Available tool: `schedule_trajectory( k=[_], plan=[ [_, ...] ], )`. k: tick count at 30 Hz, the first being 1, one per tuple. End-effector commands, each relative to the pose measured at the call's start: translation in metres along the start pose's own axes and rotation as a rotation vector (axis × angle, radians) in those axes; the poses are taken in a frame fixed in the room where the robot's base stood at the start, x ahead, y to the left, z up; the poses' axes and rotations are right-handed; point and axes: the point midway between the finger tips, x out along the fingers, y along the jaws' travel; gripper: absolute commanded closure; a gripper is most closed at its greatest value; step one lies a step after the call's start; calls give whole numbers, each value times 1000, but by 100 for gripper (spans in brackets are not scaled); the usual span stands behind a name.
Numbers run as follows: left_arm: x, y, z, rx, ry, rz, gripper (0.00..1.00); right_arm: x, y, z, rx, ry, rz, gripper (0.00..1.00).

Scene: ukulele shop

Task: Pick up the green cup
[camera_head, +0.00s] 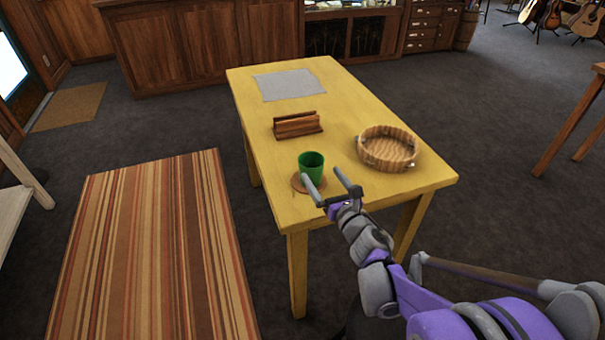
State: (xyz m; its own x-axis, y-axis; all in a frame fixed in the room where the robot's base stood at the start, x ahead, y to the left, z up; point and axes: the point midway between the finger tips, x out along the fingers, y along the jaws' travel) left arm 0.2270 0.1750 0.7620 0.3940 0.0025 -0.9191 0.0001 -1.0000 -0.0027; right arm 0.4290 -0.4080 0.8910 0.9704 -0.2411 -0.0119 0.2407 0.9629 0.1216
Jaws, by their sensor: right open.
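The green cup (311,165) stands upright on a round brown coaster (297,184) near the front edge of the yellow table (260,131). My right gripper (322,184) is open, with its fingers spread at the near side of the cup. The left finger overlaps the cup's lower front in the picture, and the right finger is off to the cup's right. I cannot tell whether a finger touches the cup. My left gripper is not in view.
A round wooden basket (388,149) stands on the table to the right of the cup. A wooden holder (297,125) stands behind the cup, and a grey mat (288,85) lies at the far end. A striped rug (150,250) lies on the floor to the left.

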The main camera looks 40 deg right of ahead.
Motion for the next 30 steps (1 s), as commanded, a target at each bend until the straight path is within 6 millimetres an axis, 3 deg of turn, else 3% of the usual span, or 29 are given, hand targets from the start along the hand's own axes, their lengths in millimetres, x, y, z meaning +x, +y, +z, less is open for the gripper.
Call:
schedule_trajectory(
  k=[5, 15, 20, 30],
  plan=[
    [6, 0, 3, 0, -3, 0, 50, 7, -2, -8, -122, -6, 35, 0],
    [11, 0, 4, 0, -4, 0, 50, 55, 0, -8, -123, -5, 37, 0],
    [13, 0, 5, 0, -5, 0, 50, 65, 0, -9, -121, -6, 35, 0],
    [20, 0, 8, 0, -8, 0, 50, 110, 0, -12, -121, -5, 35, 0]
  ],
)
